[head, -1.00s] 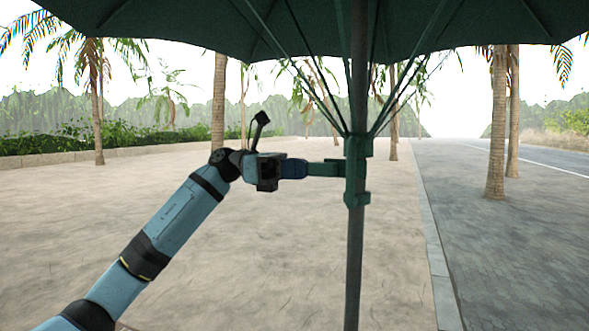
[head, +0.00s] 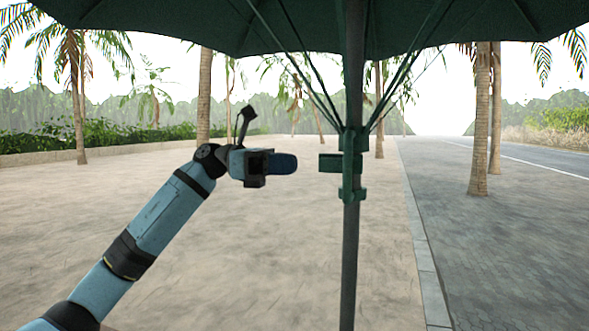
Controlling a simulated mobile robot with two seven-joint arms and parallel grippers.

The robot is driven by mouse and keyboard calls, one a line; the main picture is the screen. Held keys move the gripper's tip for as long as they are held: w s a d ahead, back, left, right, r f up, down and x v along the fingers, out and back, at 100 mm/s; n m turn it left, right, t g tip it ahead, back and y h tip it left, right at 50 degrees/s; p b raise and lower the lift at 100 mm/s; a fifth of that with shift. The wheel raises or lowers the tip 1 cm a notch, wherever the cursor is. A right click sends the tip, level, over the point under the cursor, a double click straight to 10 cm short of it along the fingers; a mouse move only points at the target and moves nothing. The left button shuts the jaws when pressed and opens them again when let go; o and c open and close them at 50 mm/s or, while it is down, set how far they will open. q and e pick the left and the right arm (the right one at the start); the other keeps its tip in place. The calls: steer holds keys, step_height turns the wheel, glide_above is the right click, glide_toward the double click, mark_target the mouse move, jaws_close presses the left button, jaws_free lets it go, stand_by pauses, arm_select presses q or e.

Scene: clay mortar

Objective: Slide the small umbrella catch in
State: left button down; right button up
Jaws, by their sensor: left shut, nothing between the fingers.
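A dark green umbrella (head: 300,28) stands open on an upright dark pole (head: 349,265). A green slider (head: 350,190) sits around the pole below the ribs. The small green catch (head: 329,162) sticks out of the slider's left side, towards my left gripper. My left gripper (head: 294,163) is shut and empty, its blue fingers pointing right at about the catch's height. A clear gap shows between the fingertips and the catch. My right gripper is not in view.
Thin green ribs (head: 405,75) spread from the slider up to the canopy. Palm trunks (head: 480,120) stand behind at left and right. The paved ground around the pole is clear, with a kerb (head: 425,260) at the right.

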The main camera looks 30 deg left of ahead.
arm_select(q)
steer(key=b+v, duration=0.1)
steer(key=v, duration=0.8)
steer(key=shift+a, duration=0.3)
steer(key=shift+s, duration=0.1)
